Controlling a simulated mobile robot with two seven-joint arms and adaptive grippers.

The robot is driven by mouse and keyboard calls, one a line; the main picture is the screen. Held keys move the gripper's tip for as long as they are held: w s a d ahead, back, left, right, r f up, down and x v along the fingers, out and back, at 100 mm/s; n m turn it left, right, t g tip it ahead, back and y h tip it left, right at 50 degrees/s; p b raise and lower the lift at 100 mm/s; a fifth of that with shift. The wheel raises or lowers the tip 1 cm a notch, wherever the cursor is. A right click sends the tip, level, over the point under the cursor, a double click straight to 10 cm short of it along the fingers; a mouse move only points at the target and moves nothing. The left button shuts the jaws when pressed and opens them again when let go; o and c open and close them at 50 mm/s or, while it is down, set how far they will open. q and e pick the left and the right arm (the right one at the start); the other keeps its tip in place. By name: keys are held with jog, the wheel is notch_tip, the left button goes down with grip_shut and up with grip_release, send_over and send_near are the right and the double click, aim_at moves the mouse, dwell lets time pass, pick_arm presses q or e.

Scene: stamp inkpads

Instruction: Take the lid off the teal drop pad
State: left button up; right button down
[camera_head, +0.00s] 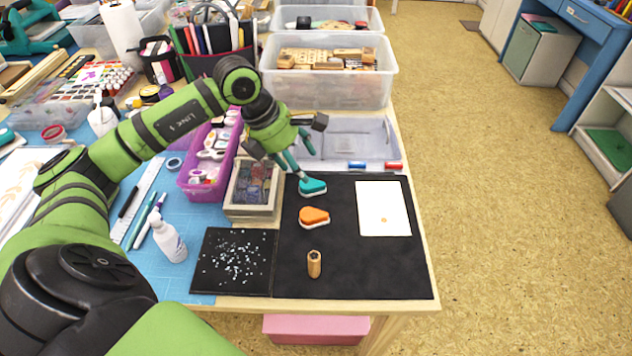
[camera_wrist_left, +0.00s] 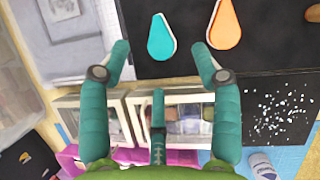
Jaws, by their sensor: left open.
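The teal drop pad (camera_head: 312,187) lies on the black mat (camera_head: 350,270) near its far left edge, and its lid is on over a pale base. In the left wrist view, the teal drop pad (camera_wrist_left: 161,38) lies just ahead of the fingertips. My left gripper (camera_head: 303,163) is above and just behind the teal pad, apart from it as far as I can see. The left gripper (camera_wrist_left: 160,58) is open and empty, with its teal fingers spread. My right gripper is not in view.
An orange drop pad (camera_head: 314,216) lies close in front of the teal one. A small wooden stamp (camera_head: 314,264) stands nearer. White paper (camera_head: 384,208) lies at right. A wooden box (camera_head: 250,208) borders the mat at left. Bare mat surrounds the pads.

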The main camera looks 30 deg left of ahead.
aim_at(312, 185)
pick_arm(q)
jog(key=x, duration=0.2)
jog(key=p+x, duration=0.1)
jog(key=x, duration=0.1)
jog(key=a+x, duration=0.1)
jog(key=x, duration=0.1)
jog(key=shift+s+f, duration=0.1)
jog(key=shift+f, duration=0.5)
jog(key=c, duration=0.7)
